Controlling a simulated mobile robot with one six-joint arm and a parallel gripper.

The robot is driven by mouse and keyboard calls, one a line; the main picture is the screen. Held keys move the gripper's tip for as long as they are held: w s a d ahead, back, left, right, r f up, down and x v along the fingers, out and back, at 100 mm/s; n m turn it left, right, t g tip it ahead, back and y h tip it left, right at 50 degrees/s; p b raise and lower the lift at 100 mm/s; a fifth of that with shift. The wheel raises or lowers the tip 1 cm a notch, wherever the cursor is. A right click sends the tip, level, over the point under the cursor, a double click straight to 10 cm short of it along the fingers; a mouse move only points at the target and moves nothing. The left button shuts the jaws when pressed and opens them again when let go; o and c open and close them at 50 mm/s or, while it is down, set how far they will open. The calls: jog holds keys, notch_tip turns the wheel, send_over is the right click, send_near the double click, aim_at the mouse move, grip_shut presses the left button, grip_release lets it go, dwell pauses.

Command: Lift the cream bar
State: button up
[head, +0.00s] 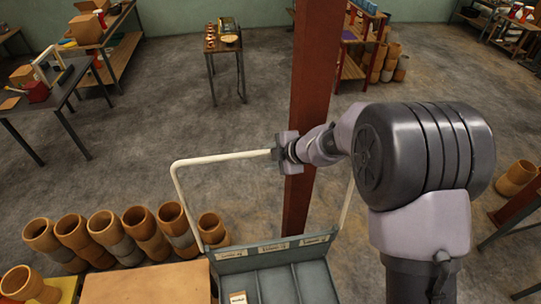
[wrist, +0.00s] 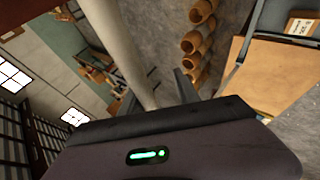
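The cream bar (head: 225,157) is the top of an upright, U-shaped cream frame, whose two legs come down to a grey-blue compartment tray (head: 282,262). In the head view, my gripper (head: 277,152) is at the bar, right of its middle, and covers part of it. In the wrist view, the bar (wrist: 121,45) runs from the top edge down to my gripper, with a grey finger (wrist: 186,86) close to its right side. The other finger is not clear, and I cannot tell whether the fingers press on the bar.
A red-brown post (head: 315,80) stands just behind the bar. Several clay drum shells (head: 110,232) line the floor at the left. A tan board (head: 145,285) lies beside the tray. A small table (head: 225,48) stands farther back, with open floor before it.

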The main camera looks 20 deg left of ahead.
jog(key=v, duration=0.7)
jog(key=shift+d+r, duration=0.15)
